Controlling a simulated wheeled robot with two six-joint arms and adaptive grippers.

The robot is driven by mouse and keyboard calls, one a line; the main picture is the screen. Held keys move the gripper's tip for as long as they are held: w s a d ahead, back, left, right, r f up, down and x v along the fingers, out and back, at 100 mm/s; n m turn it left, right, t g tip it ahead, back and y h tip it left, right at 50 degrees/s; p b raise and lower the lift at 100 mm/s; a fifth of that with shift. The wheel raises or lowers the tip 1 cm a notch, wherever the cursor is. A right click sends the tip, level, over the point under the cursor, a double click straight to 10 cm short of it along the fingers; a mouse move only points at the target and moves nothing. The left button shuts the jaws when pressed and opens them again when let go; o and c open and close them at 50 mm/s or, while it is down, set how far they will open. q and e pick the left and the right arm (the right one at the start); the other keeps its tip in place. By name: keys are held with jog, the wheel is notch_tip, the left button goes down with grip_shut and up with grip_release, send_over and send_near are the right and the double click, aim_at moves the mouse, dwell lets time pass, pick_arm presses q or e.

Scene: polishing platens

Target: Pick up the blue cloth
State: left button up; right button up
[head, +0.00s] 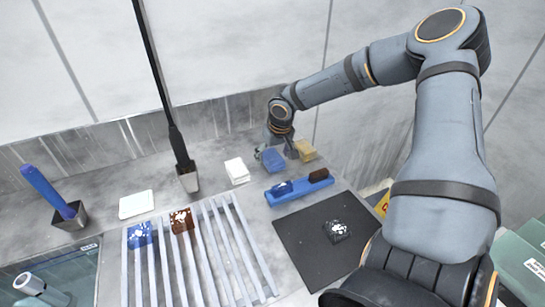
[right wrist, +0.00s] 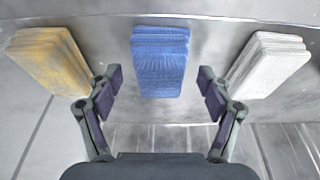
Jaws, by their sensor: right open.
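The blue cloth (head: 272,159) is a folded stack near the back wall, between a white and a yellow one. In the right wrist view the blue cloth (right wrist: 160,62) is centred ahead of my right gripper (right wrist: 160,84). The jaws are open, with one finger on each side of its line and nothing between them that I can see being held. In the head view my right gripper (head: 279,149) is at the blue cloth, partly covering it. Whether a finger touches it I cannot tell. My left gripper is not in view.
The yellow cloth (head: 305,150) and white cloth (head: 237,171) flank the blue one closely. A blue tray (head: 301,196) with brushes, a dark mat (head: 295,235) with a black block and a slatted rack (head: 205,262) lie in front. A tall dark-handled tool (head: 178,145) stands left.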

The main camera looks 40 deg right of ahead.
jog(key=c, duration=1.2)
jog(key=shift+c, duration=0.2)
